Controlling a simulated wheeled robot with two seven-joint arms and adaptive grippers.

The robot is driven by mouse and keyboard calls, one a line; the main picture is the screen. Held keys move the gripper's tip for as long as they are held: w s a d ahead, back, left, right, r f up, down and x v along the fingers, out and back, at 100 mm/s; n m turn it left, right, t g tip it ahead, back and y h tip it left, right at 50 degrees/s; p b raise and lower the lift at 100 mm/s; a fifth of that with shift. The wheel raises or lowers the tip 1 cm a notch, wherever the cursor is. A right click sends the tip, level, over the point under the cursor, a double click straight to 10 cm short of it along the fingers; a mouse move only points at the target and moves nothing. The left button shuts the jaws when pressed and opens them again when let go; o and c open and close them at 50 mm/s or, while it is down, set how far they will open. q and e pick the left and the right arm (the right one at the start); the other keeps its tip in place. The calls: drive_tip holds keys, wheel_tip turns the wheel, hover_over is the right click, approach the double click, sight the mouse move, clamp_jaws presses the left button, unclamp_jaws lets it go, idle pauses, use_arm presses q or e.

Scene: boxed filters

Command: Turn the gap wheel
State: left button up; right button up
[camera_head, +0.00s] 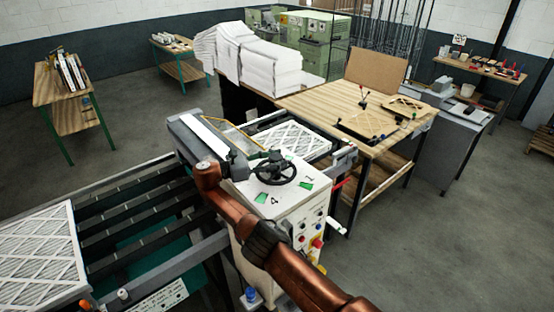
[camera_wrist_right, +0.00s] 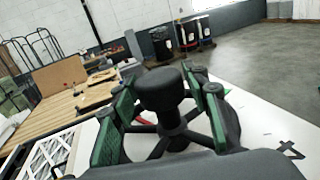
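The gap wheel (camera_head: 275,178) is a black spoked handwheel on top of the white machine cabinet (camera_head: 290,208). In the right wrist view the wheel (camera_wrist_right: 178,142) fills the middle, with a round black knob (camera_wrist_right: 160,90) standing up from it. My right gripper (camera_head: 264,160) is at the wheel. In the wrist view its green-padded fingers (camera_wrist_right: 160,102) stand apart on either side of the knob, with gaps visible. The fingers look open; contact with the wheel cannot be told. My left gripper is not in view.
A filter panel (camera_head: 292,141) lies behind the wheel, and another (camera_head: 40,262) on the conveyor (camera_head: 130,225) at left. Control buttons (camera_head: 312,238) sit on the cabinet's side. A wooden table (camera_head: 330,102) stands behind. The floor at right is clear.

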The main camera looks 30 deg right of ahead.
drive_tip(key=shift+o, duration=1.3)
drive_tip(key=shift+w, duration=0.1)
drive_tip(key=shift+a, duration=0.15)
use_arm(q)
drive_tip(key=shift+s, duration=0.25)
use_arm(e)
wheel_tip(320, 180, up, 10)
drive_tip(key=shift+a, duration=0.1)
